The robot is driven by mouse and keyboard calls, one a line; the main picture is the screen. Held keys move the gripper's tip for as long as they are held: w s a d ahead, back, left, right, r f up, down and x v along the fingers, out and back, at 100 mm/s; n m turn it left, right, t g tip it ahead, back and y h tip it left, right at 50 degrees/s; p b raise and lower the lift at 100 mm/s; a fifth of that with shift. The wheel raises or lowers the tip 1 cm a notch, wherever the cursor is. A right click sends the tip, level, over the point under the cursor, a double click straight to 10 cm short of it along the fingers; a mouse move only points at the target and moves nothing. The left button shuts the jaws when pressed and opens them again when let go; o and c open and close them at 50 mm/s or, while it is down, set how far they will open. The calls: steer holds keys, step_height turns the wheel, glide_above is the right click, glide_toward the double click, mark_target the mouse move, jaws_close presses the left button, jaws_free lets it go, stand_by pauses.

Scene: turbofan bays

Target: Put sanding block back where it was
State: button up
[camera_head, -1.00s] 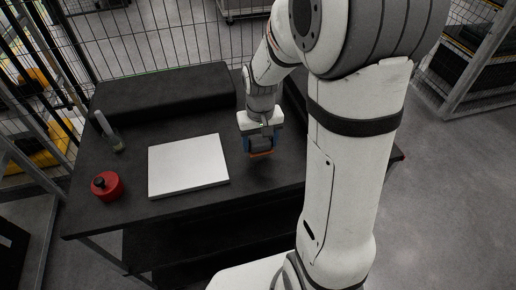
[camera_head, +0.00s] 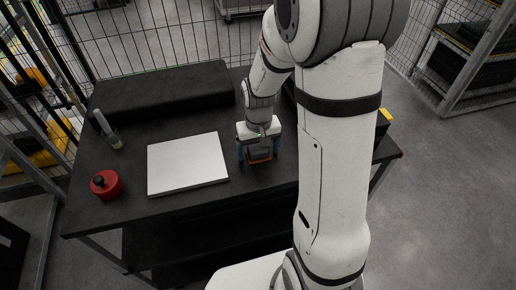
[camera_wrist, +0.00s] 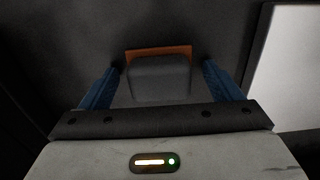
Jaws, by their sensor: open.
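The sanding block is a dark grey block with an orange-brown base. In the wrist view the sanding block (camera_wrist: 160,78) sits between my blue fingers, with a gap on each side. In the head view the sanding block (camera_head: 259,156) is on the dark table top, just right of the white panel. My gripper (camera_head: 259,153) is open and points down around the block. Its blue fingers stand apart on both sides of the block, and it also shows in the wrist view (camera_wrist: 160,85).
The white panel (camera_head: 187,163) lies flat on the dark table (camera_head: 130,208). A red container (camera_head: 106,185) and a jar with a brush (camera_head: 114,140) stand at the left. A long black block (camera_head: 165,92) lies along the back. My arm hides part of the table's right side.

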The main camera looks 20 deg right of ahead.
mark_target(258, 147)
step_height(258, 147, up, 12)
steer(key=f, duration=0.1)
steer(key=s+r+t, duration=0.1)
steer(key=s+r, duration=0.1)
steer(key=s, duration=0.5)
steer(key=s+r+t, duration=0.2)
steer(key=s+r, duration=0.1)
steer(key=s, duration=0.4)
steer(key=shift+s+r, duration=0.3)
steer(key=shift+d, duration=0.1)
